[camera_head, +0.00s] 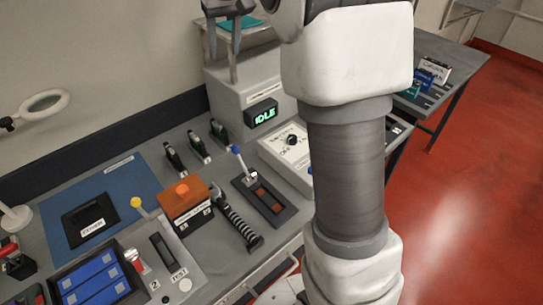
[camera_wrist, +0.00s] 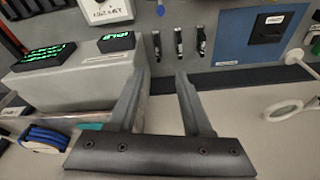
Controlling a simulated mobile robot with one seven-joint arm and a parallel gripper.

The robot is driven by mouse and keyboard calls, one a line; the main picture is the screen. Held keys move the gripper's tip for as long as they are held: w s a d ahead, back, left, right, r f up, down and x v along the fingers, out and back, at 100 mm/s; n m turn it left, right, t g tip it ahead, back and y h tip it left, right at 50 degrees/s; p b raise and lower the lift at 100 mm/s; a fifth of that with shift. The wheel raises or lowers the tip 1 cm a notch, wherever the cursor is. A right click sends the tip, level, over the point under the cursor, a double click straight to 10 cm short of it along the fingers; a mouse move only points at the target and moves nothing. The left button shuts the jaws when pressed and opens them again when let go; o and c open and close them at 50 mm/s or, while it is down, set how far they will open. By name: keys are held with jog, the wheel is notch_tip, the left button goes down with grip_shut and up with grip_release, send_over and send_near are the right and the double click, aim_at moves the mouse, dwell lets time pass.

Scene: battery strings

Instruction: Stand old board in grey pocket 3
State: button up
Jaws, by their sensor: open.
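My gripper (camera_wrist: 161,77) is open and empty. Its two fingers point toward the grey cabinet and bench in the wrist view, with a clear gap between them. In the head view my gripper (camera_head: 224,60) hangs at the top, in front of the cabinet's upper part. A flat teal piece (camera_head: 246,21) lies behind it on the cabinet's top; a teal edge (camera_wrist: 90,126) also shows beside the fingers in the wrist view. I cannot tell whether this is the old board. No pocket marked 3 is readable; my arm hides part of the scene.
The grey cabinet (camera_head: 237,100) bears a green IDLE display (camera_head: 262,113). Several small black upright parts, an orange box (camera_head: 183,200), a lever unit (camera_head: 262,195) and a blue mat (camera_head: 110,185) crowd the bench. A side table (camera_head: 455,52) holds upright cards (camera_head: 436,70).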

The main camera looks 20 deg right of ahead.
jog(key=s+a+r+t, duration=0.1)
jog(key=s+r, duration=0.1)
jog(key=s, duration=1.4)
jog(key=s+f+t, duration=0.1)
jog(key=s+f, duration=0.2)
jog(key=s, duration=0.4)
jog(key=s+f+m, duration=0.1)
jog(key=s+f, duration=0.3)
jog(key=s, duration=0.3)
jog(key=shift+a+f+t, duration=0.3)
jog(key=shift+a+t, duration=0.1)
